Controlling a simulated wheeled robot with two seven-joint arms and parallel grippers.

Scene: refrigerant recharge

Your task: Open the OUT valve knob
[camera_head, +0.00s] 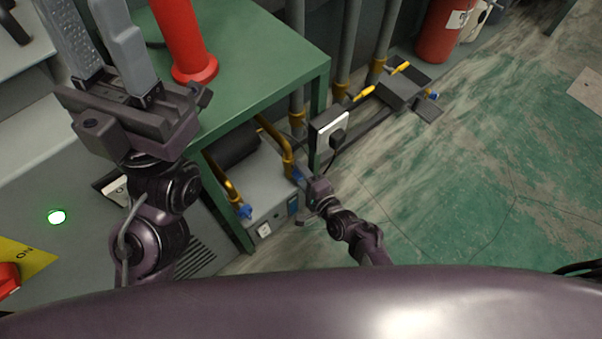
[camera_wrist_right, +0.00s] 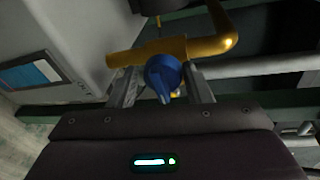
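A blue valve knob (camera_wrist_right: 163,75) sits on a yellow pipe (camera_wrist_right: 150,52) in the right wrist view. My right gripper (camera_wrist_right: 163,92) is open, with one finger on each side of this knob and a gap visible beside it. In the head view my right gripper (camera_head: 305,181) is at the knob at the right corner of a grey machine (camera_head: 270,180). A second blue knob (camera_head: 245,212) is on the machine's left yellow pipe.
A green table (camera_head: 260,60) with a red cylinder (camera_head: 190,45) stands over the machine. Grey vertical pipes and a yellow-handled manifold (camera_head: 395,88) are behind. A red extinguisher (camera_head: 440,30) stands at the back. The green floor (camera_head: 470,190) at right is clear.

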